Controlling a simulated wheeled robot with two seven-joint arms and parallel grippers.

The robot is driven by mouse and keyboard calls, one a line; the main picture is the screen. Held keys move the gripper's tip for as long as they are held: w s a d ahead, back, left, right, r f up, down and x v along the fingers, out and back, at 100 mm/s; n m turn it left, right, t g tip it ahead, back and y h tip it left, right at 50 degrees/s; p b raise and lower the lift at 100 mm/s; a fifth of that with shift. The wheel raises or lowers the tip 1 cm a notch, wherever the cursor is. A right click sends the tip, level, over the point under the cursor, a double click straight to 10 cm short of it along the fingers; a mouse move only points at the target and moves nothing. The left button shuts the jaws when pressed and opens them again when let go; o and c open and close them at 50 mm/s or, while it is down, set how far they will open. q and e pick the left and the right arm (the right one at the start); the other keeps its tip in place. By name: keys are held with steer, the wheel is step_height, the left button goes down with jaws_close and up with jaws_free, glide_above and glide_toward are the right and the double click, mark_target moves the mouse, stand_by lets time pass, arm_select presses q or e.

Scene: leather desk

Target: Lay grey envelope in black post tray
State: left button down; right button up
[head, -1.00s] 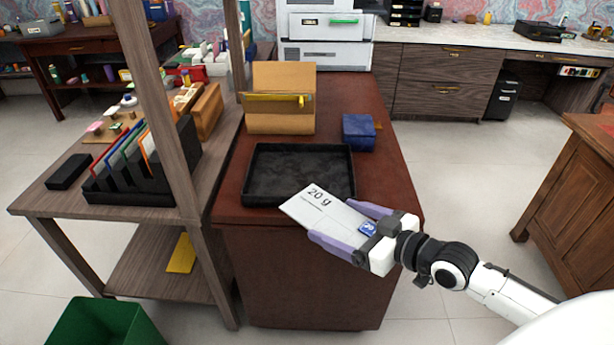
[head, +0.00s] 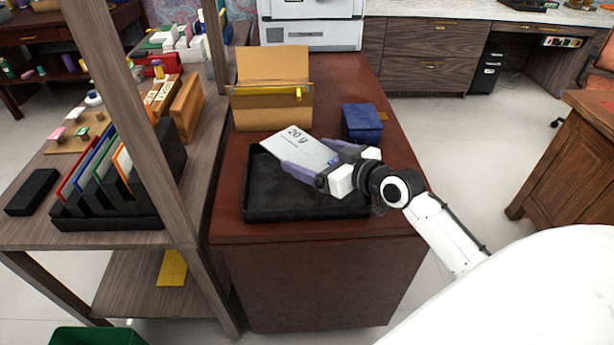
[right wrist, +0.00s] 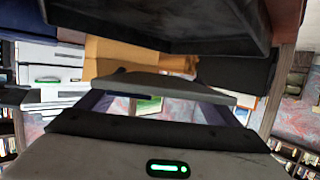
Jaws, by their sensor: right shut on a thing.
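The grey envelope (head: 298,148), printed "20 g", is held by my right gripper (head: 312,165) over the black post tray (head: 290,212) in the head view. The right gripper is shut on the envelope's near right end. The envelope is tilted and appears above the tray's back part; the exact gap is hard to tell. The tray lies on the red-brown leather desk (head: 330,300). In the right wrist view, the envelope (right wrist: 165,85) shows edge-on between the fingers, with the dark tray (right wrist: 180,25) beside it. My left gripper is not in view.
A tan folder box (head: 272,75) with a yellow piece stands behind the tray. A blue box (head: 361,122) stands right behind it. A wooden shelf with an upright post (head: 135,110) and a black file rack (head: 110,215) borders the left side.

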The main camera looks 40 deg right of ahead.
step_height(320, 180, down, 4)
steer(key=b, duration=0.4)
steer(key=shift+s+f, duration=0.15)
steer(key=shift+f+b, duration=0.3)
steer(key=shift+f, duration=0.25)
steer(key=o, duration=1)
steer(key=shift+o, duration=0.2)
steer(key=shift+s, duration=0.1)
steer(key=shift+s+r, duration=0.15)
steer(key=shift+s, duration=0.2)
steer(key=v, duration=0.9)
steer(key=shift+s, duration=0.15)
